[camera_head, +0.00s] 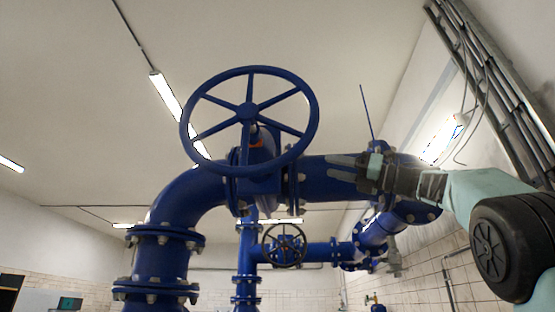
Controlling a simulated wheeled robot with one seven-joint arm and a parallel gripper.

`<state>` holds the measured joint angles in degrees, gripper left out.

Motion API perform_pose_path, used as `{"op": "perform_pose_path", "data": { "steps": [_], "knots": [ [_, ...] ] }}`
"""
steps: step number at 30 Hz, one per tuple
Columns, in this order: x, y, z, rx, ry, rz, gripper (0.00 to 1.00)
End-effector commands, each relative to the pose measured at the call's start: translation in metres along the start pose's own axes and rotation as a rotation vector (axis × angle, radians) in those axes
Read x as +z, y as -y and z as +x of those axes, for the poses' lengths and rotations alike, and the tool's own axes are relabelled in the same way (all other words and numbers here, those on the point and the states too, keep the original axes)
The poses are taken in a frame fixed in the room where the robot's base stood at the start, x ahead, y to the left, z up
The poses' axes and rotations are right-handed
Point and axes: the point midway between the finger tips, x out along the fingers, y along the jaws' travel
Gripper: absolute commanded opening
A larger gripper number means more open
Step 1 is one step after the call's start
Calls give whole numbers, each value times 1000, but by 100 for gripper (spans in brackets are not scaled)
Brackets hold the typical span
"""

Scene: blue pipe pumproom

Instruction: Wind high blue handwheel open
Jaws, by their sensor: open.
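The high blue handwheel (201,96) is a large spoked ring facing me, mounted on a thick blue pipe in the upper middle of the head view. Its spokes meet at a central hub (247,111). My gripper (332,171) reaches in from the right and points left, to the right of the wheel and a little below its middle. Its fingers are open and empty, in front of the blue pipe and apart from the rim. No wrist view shows the gap between the fingers.
The thick blue pipe (190,200) bends down at left, with bolted flanges. A smaller dark handwheel (284,245) sits lower, behind. A thin blue rod (366,112) rises right of the wheel. A tiled wall and metal cable trays (497,85) stand at right. Space left of the wheel is free.

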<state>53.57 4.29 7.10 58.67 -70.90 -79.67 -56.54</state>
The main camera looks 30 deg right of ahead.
Motion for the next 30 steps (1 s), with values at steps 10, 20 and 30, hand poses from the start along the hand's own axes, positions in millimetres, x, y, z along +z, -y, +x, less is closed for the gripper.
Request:
{"op": "perform_pose_path", "data": {
  "steps": [10, 20, 30],
  "knots": [
    [7, -2, 75, 4, 1, 7, 47],
    [6, -2, 135, 3, 2, 8, 47],
    [1, 0, 159, 1, 2, 6, 47]
  ]
}}
